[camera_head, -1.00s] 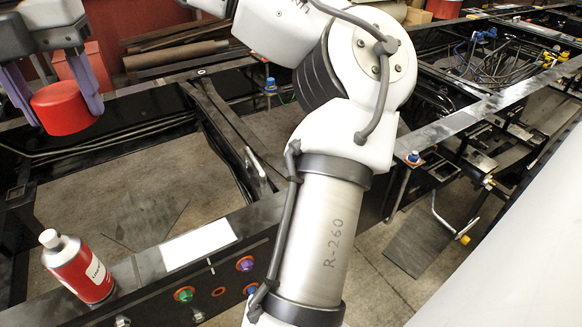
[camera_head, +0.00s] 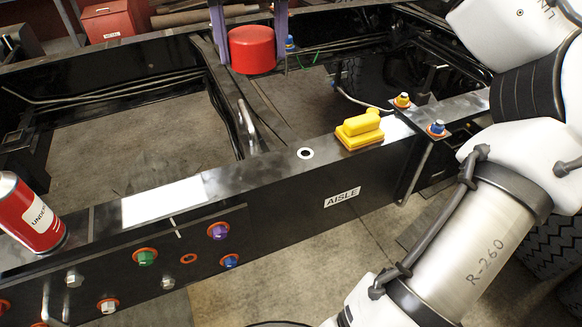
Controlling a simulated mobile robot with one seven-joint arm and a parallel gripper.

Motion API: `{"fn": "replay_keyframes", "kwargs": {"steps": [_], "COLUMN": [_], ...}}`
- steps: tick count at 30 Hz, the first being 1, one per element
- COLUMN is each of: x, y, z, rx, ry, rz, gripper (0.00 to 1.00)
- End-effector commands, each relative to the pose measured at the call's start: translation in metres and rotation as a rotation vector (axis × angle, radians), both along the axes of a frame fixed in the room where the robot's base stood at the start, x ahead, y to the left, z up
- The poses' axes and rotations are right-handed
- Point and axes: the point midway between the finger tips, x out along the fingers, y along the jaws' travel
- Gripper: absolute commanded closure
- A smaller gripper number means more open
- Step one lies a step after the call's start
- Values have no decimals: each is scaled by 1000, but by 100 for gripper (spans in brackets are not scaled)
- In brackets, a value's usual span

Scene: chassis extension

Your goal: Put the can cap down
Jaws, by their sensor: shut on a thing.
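The red can cap (camera_head: 252,51) is a short, round cylinder near the top middle of the head view. My gripper (camera_head: 251,32) comes in from the top edge with two purple fingers, one on each side of the cap, and is shut on it. The cap appears upright and held in the air beyond the near beam. The red spray can (camera_head: 30,215) stands at the left on the near beam, cut off by the picture's left edge.
The black chassis beam (camera_head: 280,165) crosses the view. On it are a white rectangle (camera_head: 163,200), a hole with a white ring (camera_head: 305,153), a yellow object (camera_head: 360,130) and coloured bolts (camera_head: 218,231). A red metal box (camera_head: 112,20) stands at the back.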

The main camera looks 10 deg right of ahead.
Motion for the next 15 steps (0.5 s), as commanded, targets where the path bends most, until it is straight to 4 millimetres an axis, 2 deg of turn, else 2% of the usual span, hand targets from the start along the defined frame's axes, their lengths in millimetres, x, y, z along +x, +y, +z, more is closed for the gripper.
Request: {"fn": "replay_keyframes", "kwargs": {"steps": [5,15], "x": [0,-1], "y": [0,0], "z": [-27,-115], "rx": [2,1], "ry": [4,4], "rz": [11,7], "gripper": [68,68]}}
